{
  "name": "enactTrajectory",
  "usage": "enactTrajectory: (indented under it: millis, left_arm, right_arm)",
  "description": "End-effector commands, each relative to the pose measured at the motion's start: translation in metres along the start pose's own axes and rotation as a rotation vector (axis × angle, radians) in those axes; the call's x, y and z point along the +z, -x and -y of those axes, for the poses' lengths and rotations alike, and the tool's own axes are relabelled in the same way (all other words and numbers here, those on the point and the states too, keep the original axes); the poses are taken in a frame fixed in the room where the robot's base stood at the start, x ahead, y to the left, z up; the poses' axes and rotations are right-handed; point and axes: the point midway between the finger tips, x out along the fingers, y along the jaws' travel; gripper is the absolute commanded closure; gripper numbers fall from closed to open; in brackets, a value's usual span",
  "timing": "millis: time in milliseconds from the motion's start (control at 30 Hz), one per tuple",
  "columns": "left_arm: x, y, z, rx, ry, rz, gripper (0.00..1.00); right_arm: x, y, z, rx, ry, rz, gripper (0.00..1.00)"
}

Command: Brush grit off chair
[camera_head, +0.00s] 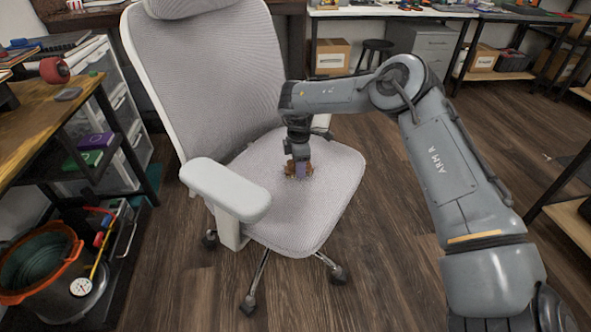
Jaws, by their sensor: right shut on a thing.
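A light grey mesh office chair (290,222) stands in the middle of the view, with its backrest behind and a pale armrest at the front left. My right gripper (297,160) points down over the seat and is shut on a small brush (301,170), which looks brownish with a purplish part. The brush is at the seat surface near the middle, and its bristles are hard to make out. Small dark specks, perhaps grit, lie by the brush; they are too small to tell clearly. My left gripper is not in view.
A wooden workbench (62,125) with drawers stands at the left, with an orange-rimmed bucket (68,235) low beside it. Shelves with cardboard boxes (331,57) and a black stool (376,46) are at the back.

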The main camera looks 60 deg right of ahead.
Motion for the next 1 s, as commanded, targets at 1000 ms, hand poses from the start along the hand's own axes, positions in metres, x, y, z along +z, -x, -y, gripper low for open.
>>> enactTrajectory:
  millis: [1000]
  left_arm:
    - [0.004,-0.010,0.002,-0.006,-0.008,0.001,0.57]
  right_arm:
    - [0.037,-0.004,-0.039,0.001,-0.002,0.003,0.80]
